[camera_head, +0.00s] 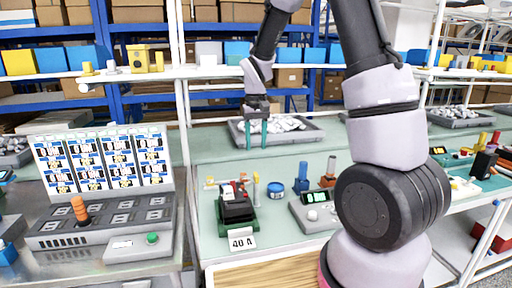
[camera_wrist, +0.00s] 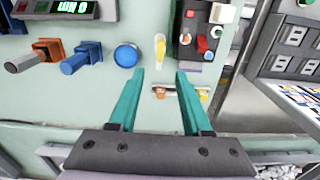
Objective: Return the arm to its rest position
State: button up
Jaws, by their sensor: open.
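My gripper (camera_head: 257,147) is open and empty, raised above the back part of the pale green bench (camera_head: 205,176). Its two teal fingers point down, a little in front of the grey tray. They also show apart in the wrist view (camera_wrist: 158,74), with nothing between them. My arm reaches up from the right and bends over to the gripper. A black breaker (camera_head: 236,205) with red parts sits in a green stand, with a "40 A" card (camera_head: 241,240) in front. The breaker shows at the upper right of the wrist view (camera_wrist: 197,30), apart from the fingers.
A blue round container (camera_head: 276,191), blue and orange handled tools, and a grey meter with a green display (camera_head: 315,205) stand right of the breaker. A grey tray (camera_head: 310,135) lies behind. A console with an orange lever (camera_head: 79,208) and card panel stands left. A shelf runs behind.

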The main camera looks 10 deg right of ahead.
jog(key=s+d+r+m+t+y, duration=0.1)
jog(key=s+d+r+m+t, duration=0.1)
jog(key=s+r, duration=0.8)
jog(key=s+d+r+m+t+y, duration=0.1)
jog(key=s+r+t, duration=0.4)
jog(key=s+r, duration=0.6)
jog(key=shift+s+d+r+m, duration=0.25)
jog(key=shift+s+d+m, duration=0.2)
jog(key=shift+d, duration=0.95)
